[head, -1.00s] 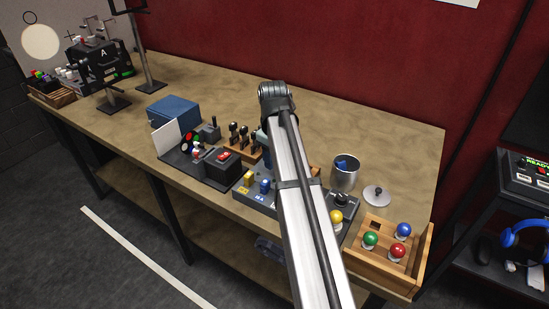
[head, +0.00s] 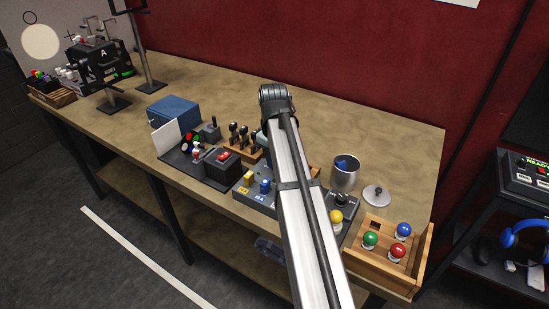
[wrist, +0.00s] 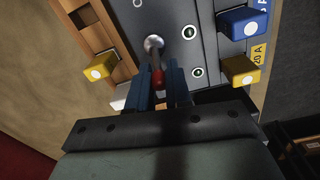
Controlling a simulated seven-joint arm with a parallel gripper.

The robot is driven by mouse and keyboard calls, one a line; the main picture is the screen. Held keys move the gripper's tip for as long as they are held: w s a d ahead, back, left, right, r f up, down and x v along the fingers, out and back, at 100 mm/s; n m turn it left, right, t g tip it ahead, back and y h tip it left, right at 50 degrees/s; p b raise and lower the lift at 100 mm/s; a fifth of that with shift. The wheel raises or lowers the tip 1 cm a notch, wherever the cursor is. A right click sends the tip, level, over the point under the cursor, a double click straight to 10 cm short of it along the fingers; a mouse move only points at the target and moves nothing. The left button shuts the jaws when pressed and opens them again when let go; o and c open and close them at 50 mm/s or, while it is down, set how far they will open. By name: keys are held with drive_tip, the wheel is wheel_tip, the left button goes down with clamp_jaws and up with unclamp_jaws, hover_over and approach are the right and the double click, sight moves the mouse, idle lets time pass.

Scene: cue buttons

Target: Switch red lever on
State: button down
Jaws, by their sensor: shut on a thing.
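In the wrist view the red lever (wrist: 159,76) has a red tip and a metal stem on a dark grey panel (wrist: 190,22). My gripper (wrist: 160,88) has its two dark blue fingers on either side of the red tip and is shut on it. In the head view my arm hides the lever and my gripper; part of the panel (head: 250,196) shows left of the arm.
A blue switch (wrist: 243,22) and a yellow switch (wrist: 241,70) stand on the panel close to the lever. A wooden block with a yellow knob (wrist: 97,71) is at the left. A metal cup (head: 345,174) and a wooden box with coloured buttons (head: 385,255) stand right of my arm.

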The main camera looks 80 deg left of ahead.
drive_tip(key=shift+d, duration=0.1)
drive_tip(key=shift+w+d+r+g+y, duration=0.2)
drive_tip(key=shift+w+d+g+y, duration=0.25)
drive_tip(key=shift+g+y, duration=0.45)
drive_tip(key=g+y, duration=0.1)
drive_tip(key=w+d+g+y, duration=0.1)
drive_tip(key=shift+r+g+y, duration=0.1)
drive_tip(key=shift+g+y, duration=0.2)
drive_tip(key=shift+w+d+f+g+y, duration=0.1)
drive_tip(key=shift+w+d+g+y, duration=0.15)
drive_tip(key=shift+g+y, duration=0.35)
drive_tip(key=shift+w+d+f+g+y, duration=0.1)
drive_tip(key=shift+w+g+y, duration=0.1)
drive_tip(key=shift+g+y, duration=0.4)
drive_tip(key=shift+w+d+g+y, duration=0.2)
drive_tip(key=shift+w+g+y, duration=0.05)
drive_tip(key=shift+g+y, duration=0.3)
drive_tip(key=c, duration=1.1)
unclamp_jaws()
drive_tip(key=shift+d, duration=0.1)
